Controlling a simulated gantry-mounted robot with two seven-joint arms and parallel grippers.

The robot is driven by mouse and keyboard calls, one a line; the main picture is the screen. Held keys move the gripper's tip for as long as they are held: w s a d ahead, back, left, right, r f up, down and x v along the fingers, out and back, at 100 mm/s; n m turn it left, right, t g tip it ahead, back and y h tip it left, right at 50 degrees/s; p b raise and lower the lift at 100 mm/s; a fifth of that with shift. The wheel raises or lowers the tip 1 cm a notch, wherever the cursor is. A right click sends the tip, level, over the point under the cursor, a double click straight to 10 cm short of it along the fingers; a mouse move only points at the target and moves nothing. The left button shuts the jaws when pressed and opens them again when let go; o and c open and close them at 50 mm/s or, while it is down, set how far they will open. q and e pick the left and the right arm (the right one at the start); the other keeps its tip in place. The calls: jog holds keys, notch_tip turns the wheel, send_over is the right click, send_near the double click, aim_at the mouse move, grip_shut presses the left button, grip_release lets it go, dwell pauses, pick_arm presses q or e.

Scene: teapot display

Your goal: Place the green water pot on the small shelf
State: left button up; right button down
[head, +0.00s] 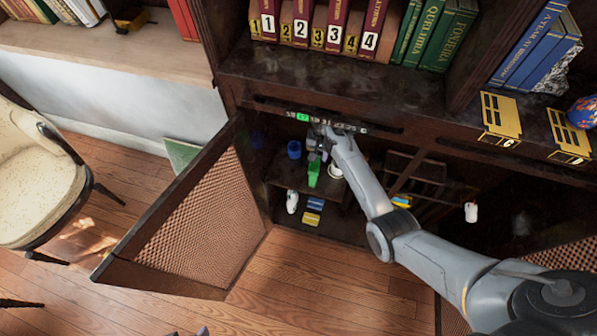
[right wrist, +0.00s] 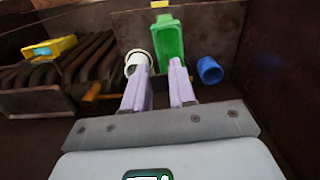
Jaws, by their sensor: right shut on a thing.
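The green water pot (head: 314,172) is inside the open cabinet, at the tip of my right gripper (head: 321,150). In the right wrist view the green pot (right wrist: 169,42) is at the fingertips of the right gripper (right wrist: 158,72), which is shut on it. The exact contact is partly hidden by the fingers. The small shelf (head: 281,180) is a dark board inside the cabinet, below the pot. I cannot tell whether the pot touches it. My left gripper is not in view.
A white cup (right wrist: 136,62) and a blue cup (right wrist: 209,70) stand on either side of the pot. A white item (head: 292,201), blue box (head: 315,203) and yellow box (head: 311,218) are below. The cabinet door (head: 195,215) is open at the left.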

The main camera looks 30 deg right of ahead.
aim_at(316, 166)
jog(key=shift+s+d+m, duration=0.1)
jog(key=shift+d+m, duration=0.2)
jog(key=shift+d+f, duration=0.1)
jog(key=shift+f, duration=0.15)
notch_tip(316, 166, down, 4)
jog(key=shift+s+r+b, duration=0.1)
jog(key=shift+r+b, duration=0.1)
jog(key=shift+b, duration=0.55)
jog(key=shift+f, duration=0.35)
jog(key=c, duration=0.9)
grip_release()
